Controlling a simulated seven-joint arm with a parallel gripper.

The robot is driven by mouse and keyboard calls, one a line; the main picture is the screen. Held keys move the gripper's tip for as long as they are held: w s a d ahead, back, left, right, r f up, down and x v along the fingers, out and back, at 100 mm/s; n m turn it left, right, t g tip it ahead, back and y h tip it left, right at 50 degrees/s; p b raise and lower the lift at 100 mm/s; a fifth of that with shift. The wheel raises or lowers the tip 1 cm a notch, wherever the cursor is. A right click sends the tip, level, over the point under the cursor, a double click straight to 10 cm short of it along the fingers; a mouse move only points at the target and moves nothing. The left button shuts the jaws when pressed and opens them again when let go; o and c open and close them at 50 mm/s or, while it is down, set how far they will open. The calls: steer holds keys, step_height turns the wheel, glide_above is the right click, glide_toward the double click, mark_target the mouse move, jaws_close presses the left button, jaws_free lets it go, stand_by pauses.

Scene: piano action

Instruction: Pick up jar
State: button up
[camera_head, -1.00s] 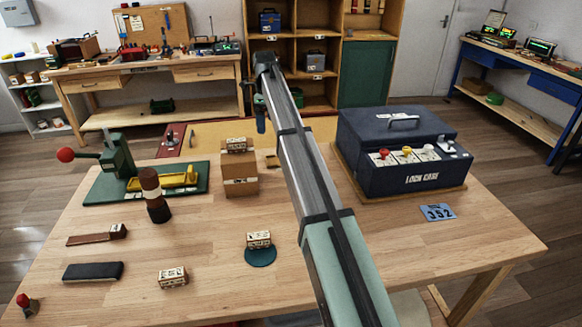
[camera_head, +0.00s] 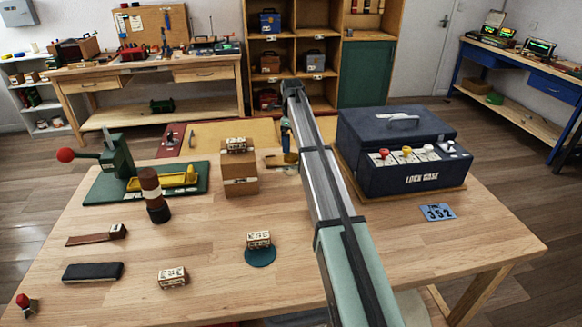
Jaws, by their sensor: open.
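My arm reaches from the front edge over the table. My gripper (camera_head: 287,140) hangs from its far end near the table's back edge, small in the view and partly behind the arm. It is open. A small brass-coloured round thing (camera_head: 291,158) shows just below it, partly hidden by the arm; it may be the jar, but I cannot tell for sure. I see no contact between them. A brown and black cylinder with a pale band (camera_head: 153,194) stands upright at the left, apart from the gripper; it too is jar-like.
A navy lock case (camera_head: 400,150) stands right of the arm. A cardboard box (camera_head: 239,174) with a small block on top stands to the left. A green press (camera_head: 118,160) with a yellow tray is farther left.

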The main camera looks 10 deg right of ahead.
mark_target(291, 156)
step_height(291, 156, down, 4)
steer(key=shift+f, duration=0.1)
steer(key=shift+s+a+f, duration=0.1)
steer(key=shift+f, duration=1.2)
steer(key=shift+s+f, duration=0.1)
steer(key=shift+f, duration=1.15)
steer(key=c, duration=1.2)
